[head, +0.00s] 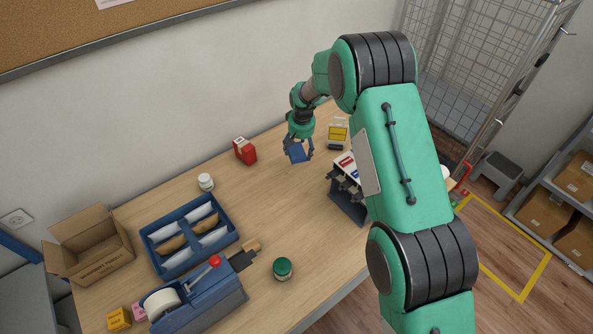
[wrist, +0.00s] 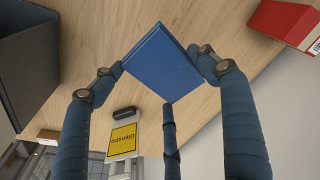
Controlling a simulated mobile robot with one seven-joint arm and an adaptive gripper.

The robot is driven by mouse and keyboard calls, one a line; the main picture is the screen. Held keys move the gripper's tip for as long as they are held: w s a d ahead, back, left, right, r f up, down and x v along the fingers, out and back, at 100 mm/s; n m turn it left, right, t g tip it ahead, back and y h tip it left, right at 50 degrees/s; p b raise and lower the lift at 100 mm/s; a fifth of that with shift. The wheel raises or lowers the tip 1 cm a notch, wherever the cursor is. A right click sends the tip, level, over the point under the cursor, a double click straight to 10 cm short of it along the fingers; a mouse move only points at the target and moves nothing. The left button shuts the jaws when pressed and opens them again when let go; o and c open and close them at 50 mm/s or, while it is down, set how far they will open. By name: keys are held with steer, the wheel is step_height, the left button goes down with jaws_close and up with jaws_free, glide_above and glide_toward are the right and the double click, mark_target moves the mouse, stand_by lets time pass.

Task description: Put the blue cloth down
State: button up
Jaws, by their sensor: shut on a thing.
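The blue cloth (head: 298,154) looks like a flat, folded square with straight edges. My gripper (head: 299,149) is shut on it, over the far part of the wooden table. In the wrist view the cloth (wrist: 163,65) sits between the fingers of my gripper (wrist: 163,72), with a finger at its left corner, one at its right side and one at its lower edge. It appears tilted. Bare table shows around it; I cannot tell how large the gap to the table is.
A red box (head: 245,150) stands left of the cloth, a yellow sign (head: 338,132) to its right. A dark rack (head: 347,205) is at the table's right edge. A white jar (head: 205,182), a blue tray (head: 168,267) and a green-lidded jar (head: 283,268) stand nearer. Mid-table is clear.

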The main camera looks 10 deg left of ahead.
glide_above(299, 169)
steer(key=shift+s+d+f, duration=0.1)
steer(key=shift+f, duration=1.45)
steer(key=shift+s+f, duration=0.1)
steer(key=shift+f, duration=1.45)
steer(key=shift+f, duration=0.1)
steer(key=shift+f+p, duration=0.4)
steer(key=shift+f, duration=1.4)
steer(key=shift+f, duration=0.1)
steer(key=o, duration=1)
steer(key=shift+s+d+r+b, duration=0.15)
steer(key=shift+s+r, duration=0.15)
steer(key=shift+r, duration=1.7)
steer(key=shift+s+d+r+b, duration=0.1)
steer(key=shift+s+r+b, duration=0.15)
steer(key=shift+r, duration=1.8)
steer(key=shift+s+d+r+b, duration=0.1)
steer(key=shift+s+r, duration=0.2)
steer(key=shift+r, duration=1.7)
